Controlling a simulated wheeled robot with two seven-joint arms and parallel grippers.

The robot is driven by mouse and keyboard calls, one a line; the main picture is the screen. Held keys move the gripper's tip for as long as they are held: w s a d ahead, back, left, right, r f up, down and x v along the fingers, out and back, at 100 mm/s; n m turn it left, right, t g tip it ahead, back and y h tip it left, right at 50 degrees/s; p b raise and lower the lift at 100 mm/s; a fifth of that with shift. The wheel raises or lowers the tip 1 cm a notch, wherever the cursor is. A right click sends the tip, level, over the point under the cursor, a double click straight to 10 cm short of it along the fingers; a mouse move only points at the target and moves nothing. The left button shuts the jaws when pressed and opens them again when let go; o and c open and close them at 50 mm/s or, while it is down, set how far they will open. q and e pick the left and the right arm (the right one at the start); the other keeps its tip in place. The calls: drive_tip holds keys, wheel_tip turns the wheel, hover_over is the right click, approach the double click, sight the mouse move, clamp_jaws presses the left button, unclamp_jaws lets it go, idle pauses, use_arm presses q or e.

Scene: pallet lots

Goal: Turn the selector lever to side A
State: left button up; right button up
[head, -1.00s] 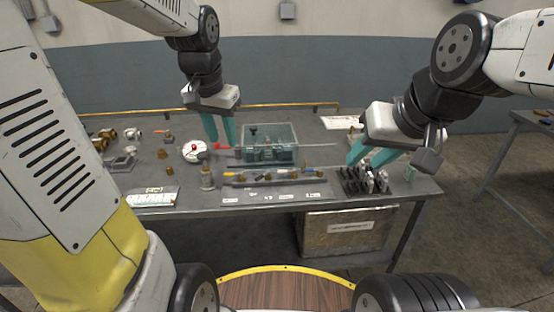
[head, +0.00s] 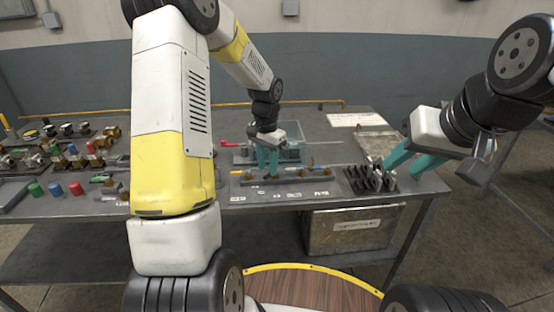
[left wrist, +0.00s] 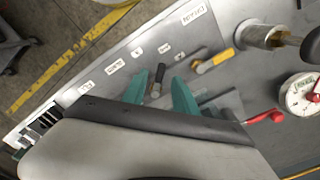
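A grey manifold strip (head: 300,178) with small levers lies along the front of the table. My left gripper (head: 267,174) points down over it with its two teal fingers apart. In the left wrist view, a black-handled lever (left wrist: 159,73) on a round pivot shows between the fingers, with no clear contact. A yellow-handled lever (left wrist: 216,62) is beside it on the same strip. I cannot tell which one is the selector lever, and the label text is too small to read. My right gripper (head: 401,170) is open and empty above the table's right side.
A black rack (head: 372,180) stands below my right gripper. A clear teal box (head: 292,150) stands behind the strip. A red handle (left wrist: 265,117) and a white round gauge (left wrist: 300,95) are near the left gripper. Coloured parts (head: 55,188) fill the table's left side.

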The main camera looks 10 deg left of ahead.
use_arm(q)
drive_tip(key=shift+f, duration=1.1)
drive_tip(key=shift+c, duration=0.4)
clamp_jaws()
drive_tip(key=m, duration=0.2)
drive_tip(key=w+a+m, duration=0.1)
drive_tip(key=m, duration=0.1)
drive_tip(key=shift+a, duration=0.15)
drive_tip(key=shift+w+a+m, duration=0.15)
drive_tip(key=shift+w+m, duration=0.2)
drive_tip(key=shift+m, duration=0.85)
drive_tip(key=shift+w+a+m, duration=0.15)
drive_tip(key=shift+w+m, duration=0.2)
drive_tip(key=shift+m, duration=0.85)
